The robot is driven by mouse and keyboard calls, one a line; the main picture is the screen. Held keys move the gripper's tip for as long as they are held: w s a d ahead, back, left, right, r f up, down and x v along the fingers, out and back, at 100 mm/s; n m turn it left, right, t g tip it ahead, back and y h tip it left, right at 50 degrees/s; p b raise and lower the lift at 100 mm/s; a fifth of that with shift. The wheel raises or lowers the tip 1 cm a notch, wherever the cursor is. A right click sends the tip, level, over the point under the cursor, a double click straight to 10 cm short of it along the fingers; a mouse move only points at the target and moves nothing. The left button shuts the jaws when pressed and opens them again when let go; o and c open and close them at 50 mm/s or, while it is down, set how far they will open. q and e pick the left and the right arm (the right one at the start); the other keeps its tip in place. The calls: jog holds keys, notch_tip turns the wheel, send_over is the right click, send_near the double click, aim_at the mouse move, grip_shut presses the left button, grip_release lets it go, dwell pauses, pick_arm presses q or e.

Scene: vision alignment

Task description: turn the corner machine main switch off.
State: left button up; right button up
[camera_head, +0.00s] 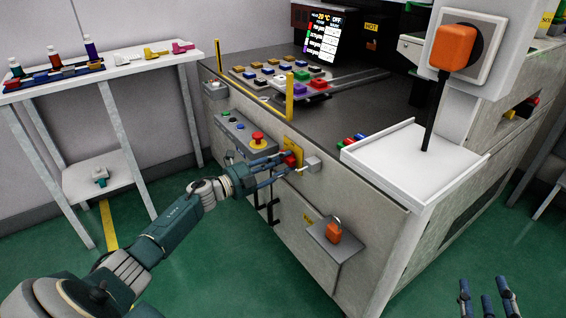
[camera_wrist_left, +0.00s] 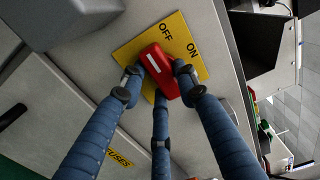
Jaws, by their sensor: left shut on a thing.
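The main switch is a red handle (camera_head: 290,160) on a yellow plate (camera_head: 293,143) on the machine's front panel. In the left wrist view, the red handle (camera_wrist_left: 157,68) carries a white line, and the plate (camera_wrist_left: 180,32) reads OFF and ON. The handle's upper end lies nearer OFF than ON. My left gripper (camera_head: 288,164) is shut on the handle, with its fingers (camera_wrist_left: 160,84) around it. My right gripper (camera_head: 487,296) shows only its fingertips at the bottom right of the head view, spread apart and empty.
A grey box (camera_head: 313,163) sits right beside the switch. A control box with a red emergency button (camera_head: 257,140) is to its left. A white shelf (camera_head: 425,165) juts out at right. The green floor in front is clear.

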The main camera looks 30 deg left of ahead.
pick_arm(q)
jog(key=shift+a, duration=0.15)
jog(key=o, duration=1.2)
jog(key=shift+c, duration=0.2)
jog(key=v, duration=1.2)
